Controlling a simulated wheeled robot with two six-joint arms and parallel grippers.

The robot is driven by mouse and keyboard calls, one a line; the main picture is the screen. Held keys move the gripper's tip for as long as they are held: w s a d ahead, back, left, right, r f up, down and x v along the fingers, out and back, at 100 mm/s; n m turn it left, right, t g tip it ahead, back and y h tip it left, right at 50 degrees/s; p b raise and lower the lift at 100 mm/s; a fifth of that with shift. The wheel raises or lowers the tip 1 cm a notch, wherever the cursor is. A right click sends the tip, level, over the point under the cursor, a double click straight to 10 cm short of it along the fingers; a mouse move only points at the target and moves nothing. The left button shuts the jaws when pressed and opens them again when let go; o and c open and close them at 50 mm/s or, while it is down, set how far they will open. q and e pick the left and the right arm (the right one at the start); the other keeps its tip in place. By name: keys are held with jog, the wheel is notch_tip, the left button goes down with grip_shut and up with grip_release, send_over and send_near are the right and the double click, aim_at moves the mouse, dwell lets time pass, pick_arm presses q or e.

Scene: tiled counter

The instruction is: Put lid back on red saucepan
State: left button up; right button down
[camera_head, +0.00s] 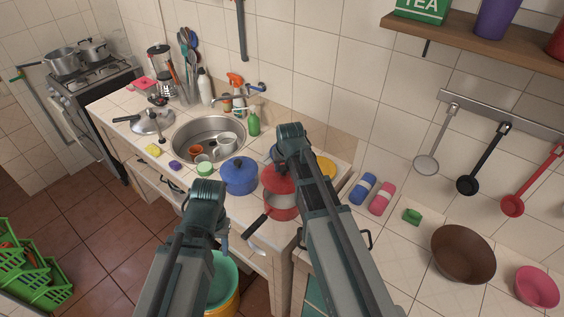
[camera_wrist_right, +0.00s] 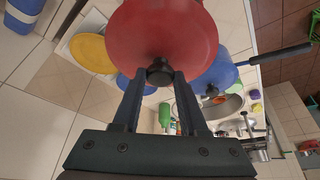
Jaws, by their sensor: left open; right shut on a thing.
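The red lid (camera_wrist_right: 160,35) has a black knob (camera_wrist_right: 160,72), which is between the fingers of my right gripper (camera_wrist_right: 157,80) in the right wrist view. In the head view the red lid (camera_head: 274,179) is over the red saucepan (camera_head: 283,212), slightly tilted. A grey strip, apparently the pan's inside, shows between lid and body, so the lid looks raised. The pan's dark handle points toward the lower left; its right side is hidden behind my right arm. My left gripper (camera_head: 222,238) is open and empty, left of the pan near the counter's front edge; its fingers are mostly hidden.
A blue pot (camera_head: 239,176) stands close left of the red saucepan. The sink (camera_head: 209,138) holds dishes, with a green bottle (camera_head: 254,121) behind it. A yellow lid (camera_head: 325,168) lies behind my right arm. Blue and pink rolls (camera_head: 382,198) and a brown bowl (camera_head: 463,254) lie to the right.

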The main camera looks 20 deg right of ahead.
aim_at(284, 177)
jog(key=shift+f, duration=0.1)
jog(key=shift+w+f+b, duration=0.1)
jog(key=shift+f+b, duration=0.4)
notch_tip(284, 177, down, 5)
jog(key=b, duration=0.5)
jog(key=shift+f, duration=0.15)
jog(key=shift+f+b, duration=0.1)
jog(key=shift+b, duration=0.2)
dwell(1.3)
jog(key=shift+c, duration=1.8)
grip_release()
jog(key=shift+o, duration=0.3)
jog(key=o, duration=0.3)
